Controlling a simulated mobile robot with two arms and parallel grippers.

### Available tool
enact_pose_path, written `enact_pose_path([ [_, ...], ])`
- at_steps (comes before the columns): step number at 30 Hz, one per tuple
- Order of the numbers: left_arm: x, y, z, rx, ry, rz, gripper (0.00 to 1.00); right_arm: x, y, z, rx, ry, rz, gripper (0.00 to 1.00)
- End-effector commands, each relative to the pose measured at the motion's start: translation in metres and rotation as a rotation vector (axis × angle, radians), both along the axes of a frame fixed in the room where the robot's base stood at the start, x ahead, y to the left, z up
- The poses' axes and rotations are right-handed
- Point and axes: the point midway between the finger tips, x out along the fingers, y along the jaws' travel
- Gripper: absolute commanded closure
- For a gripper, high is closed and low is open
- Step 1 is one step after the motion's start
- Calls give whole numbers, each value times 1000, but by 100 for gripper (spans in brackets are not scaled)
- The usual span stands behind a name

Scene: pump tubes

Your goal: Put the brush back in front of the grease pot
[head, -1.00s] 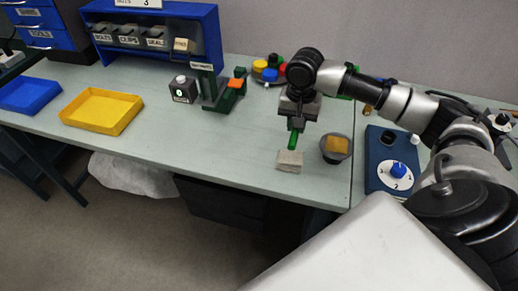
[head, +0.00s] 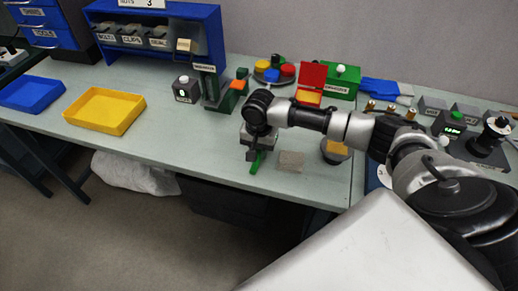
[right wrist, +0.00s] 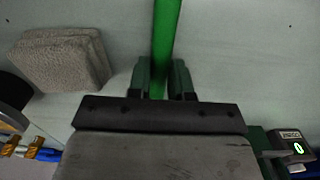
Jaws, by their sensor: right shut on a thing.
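My right gripper (head: 253,157) is shut on the green handle of the brush (head: 257,165), low over the front part of the table. The green handle also shows between the fingers in the right wrist view (right wrist: 165,45). The brush's bristles are not visible, and I cannot tell whether the brush touches the table. The dark round grease pot (head: 328,157) with yellow-orange contents stands to the right, partly hidden by my right arm. My left gripper is not in view.
A rough grey-beige block (head: 290,162) lies between the gripper and the pot, apart from the brush. A yellow tray (head: 138,102) and a blue tray (head: 58,89) are at the left. A small dark box (head: 186,91) stands behind. The table left of the gripper is clear.

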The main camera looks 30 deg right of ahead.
Motion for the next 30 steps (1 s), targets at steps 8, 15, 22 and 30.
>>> enact_pose_path([
  [8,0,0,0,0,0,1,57,0,0,0,0,1,1,57],
  [15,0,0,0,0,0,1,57,0,0,0,0,1,1,54],
  [22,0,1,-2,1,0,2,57,0,0,18,1,-3,1,54],
  [30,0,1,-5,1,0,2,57,0,0,75,1,-2,2,54],
])
